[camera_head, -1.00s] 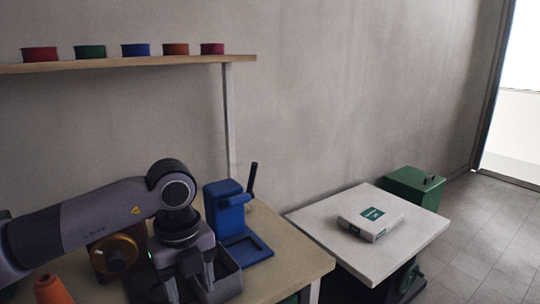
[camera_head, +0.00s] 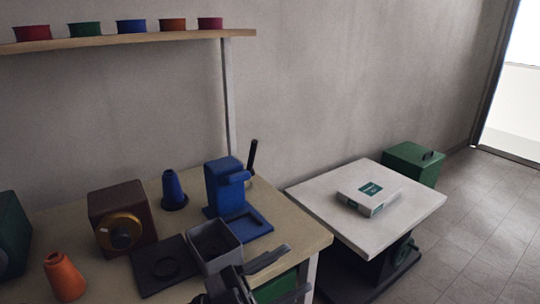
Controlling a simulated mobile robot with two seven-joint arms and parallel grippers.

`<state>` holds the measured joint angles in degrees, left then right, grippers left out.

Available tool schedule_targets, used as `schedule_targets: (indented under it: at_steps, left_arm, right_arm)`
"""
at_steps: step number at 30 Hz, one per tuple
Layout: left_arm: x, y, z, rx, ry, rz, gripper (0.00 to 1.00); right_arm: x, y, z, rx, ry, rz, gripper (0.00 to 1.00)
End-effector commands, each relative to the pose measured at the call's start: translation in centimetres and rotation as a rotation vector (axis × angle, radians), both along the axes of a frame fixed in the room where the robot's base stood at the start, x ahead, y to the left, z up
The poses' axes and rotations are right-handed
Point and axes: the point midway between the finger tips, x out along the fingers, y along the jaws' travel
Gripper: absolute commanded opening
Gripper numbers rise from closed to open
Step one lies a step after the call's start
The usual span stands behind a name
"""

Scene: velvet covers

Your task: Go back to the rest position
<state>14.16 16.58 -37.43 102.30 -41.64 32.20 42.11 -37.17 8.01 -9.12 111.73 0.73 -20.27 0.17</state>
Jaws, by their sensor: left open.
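My left gripper (camera_head: 268,274) is low in the head view, at the front edge of the wooden workbench (camera_head: 297,236). Its dark fingers are spread apart and I see nothing between them. A grey open-topped bin (camera_head: 215,243) stands on the bench just behind it, partly overlapped by the gripper. My right gripper is out of view.
On the bench are a blue device (camera_head: 226,188), a blue cone (camera_head: 174,190), an orange cone (camera_head: 64,277), a brown box with a brass dial (camera_head: 122,222) and a dark plate (camera_head: 164,265). A white box (camera_head: 368,196) lies on a lower table (camera_head: 419,206). A shelf (camera_head: 130,40) holds coloured tubs.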

Motion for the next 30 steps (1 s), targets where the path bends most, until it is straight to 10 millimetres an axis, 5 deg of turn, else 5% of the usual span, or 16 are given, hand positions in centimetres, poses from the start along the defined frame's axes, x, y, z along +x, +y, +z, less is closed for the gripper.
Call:
schedule_targets:
  at_steps: [5,9,14,18,24,30]
  left_arm:
    - [2.5,5.3,-4.7,-0.084,0.264,0.329,0.54]
    - [2.6,10.1,-10.5,-0.066,0.494,0.566,0.54]
    - [-0.5,15.5,-18.5,0.029,0.78,0.788,0.54]
    - [-5.1,19.2,-24.3,0.14,1.007,0.91,0.54]
    - [-10.1,21.7,-28.5,0.249,1.193,0.972,0.54]
    - [-10.9,22.1,-29.1,0.267,1.221,0.98,0.54]
  right_arm:
    - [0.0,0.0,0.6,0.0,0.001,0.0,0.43]
    - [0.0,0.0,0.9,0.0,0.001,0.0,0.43]
    - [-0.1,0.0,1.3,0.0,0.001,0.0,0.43]
    - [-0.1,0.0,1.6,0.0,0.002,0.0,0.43]
    - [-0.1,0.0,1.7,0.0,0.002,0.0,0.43]
    - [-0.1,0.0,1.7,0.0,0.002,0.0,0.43]
